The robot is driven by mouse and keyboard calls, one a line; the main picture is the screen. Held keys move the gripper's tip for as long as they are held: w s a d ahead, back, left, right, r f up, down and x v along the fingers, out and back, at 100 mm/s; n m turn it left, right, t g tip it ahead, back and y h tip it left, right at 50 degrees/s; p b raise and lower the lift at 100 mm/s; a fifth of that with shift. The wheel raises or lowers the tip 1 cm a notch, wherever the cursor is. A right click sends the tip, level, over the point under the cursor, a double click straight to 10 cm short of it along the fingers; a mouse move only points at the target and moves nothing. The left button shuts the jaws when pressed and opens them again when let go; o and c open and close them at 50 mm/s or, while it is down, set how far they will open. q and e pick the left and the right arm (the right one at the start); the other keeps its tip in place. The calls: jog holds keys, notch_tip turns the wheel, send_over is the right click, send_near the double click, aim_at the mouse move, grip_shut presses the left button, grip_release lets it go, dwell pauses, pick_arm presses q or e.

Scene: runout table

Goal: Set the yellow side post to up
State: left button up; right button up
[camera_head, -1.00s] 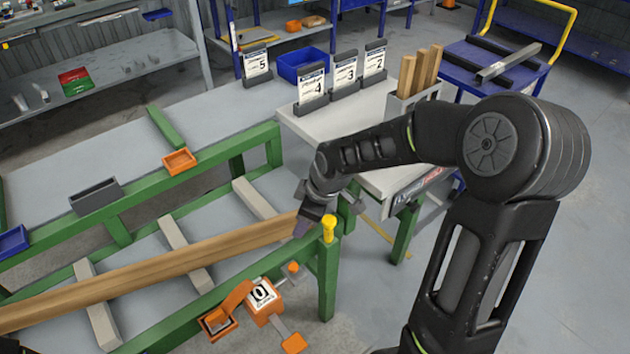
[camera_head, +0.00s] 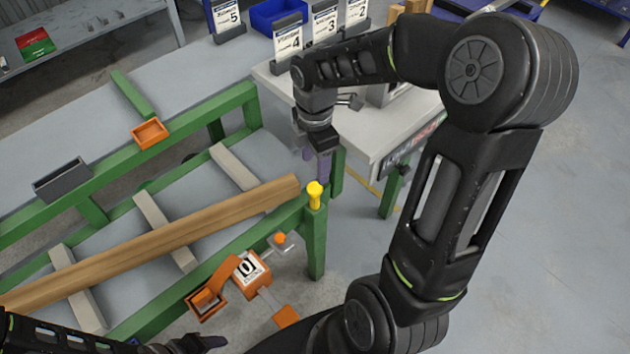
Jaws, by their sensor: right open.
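The yellow side post (camera_head: 315,195) is a short upright peg with a wider cap, at the near right corner of the green runout frame (camera_head: 316,245). My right gripper (camera_head: 318,165) points down with purple fingers just above and behind the post in the picture; it is open and holds nothing visible. I cannot tell whether a finger touches the post. My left gripper (camera_head: 205,343) is at the bottom edge, low and away from the post; its fingers are not clear.
A long wooden beam (camera_head: 170,240) lies across grey crossbars, its end close left of the post. An orange unit marked 0 (camera_head: 250,270) hangs on the frame's near side. A white-topped table (camera_head: 365,140) with number signs stands behind. Floor at right is clear.

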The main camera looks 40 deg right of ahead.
aim_at(315, 187)
notch_tip(315, 187, down, 8)
jog(key=shift+r, duration=0.1)
dwell(0.4)
grip_shut()
dwell(0.5)
dwell(0.8)
